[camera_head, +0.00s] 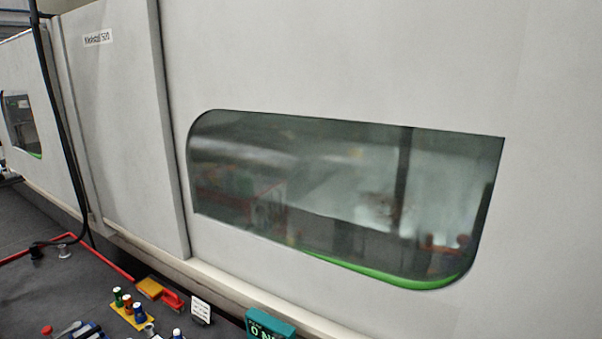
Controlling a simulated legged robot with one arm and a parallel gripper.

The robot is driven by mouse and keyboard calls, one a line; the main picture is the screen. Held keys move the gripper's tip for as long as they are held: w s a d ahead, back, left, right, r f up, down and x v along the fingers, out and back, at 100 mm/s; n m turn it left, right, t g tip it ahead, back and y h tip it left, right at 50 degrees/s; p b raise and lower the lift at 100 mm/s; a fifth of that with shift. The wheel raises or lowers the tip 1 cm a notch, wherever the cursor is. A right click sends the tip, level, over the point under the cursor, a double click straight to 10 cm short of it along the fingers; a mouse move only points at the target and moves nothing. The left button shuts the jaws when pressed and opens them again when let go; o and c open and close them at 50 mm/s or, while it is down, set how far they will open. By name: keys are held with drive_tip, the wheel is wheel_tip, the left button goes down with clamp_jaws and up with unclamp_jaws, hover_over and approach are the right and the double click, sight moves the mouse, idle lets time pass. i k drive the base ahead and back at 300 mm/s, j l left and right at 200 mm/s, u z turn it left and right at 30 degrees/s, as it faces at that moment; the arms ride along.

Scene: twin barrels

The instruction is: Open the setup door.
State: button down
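A large white machine panel (552,190) fills the right and upper part of the head view. It has a dark window (330,195) with rounded corners and a green strip along its lower edge. A raised vertical edge (172,130) runs left of the window. Left of that is a plain white panel (115,110) with a small label reading roughly "Kinkstal 520". I cannot tell which panel is the setup door, and no handle shows. No gap shows at the window panel. My gripper is not in view.
Below is a dark work surface (30,225) with a red line. On it are bottles in a yellow holder (133,315), a red and yellow object (161,293), a white card (201,311) and a teal display box (270,325). A black cable (62,130) hangs at left.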

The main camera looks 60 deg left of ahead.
sight(379, 230)
drive_tip(key=u, duration=1.85)
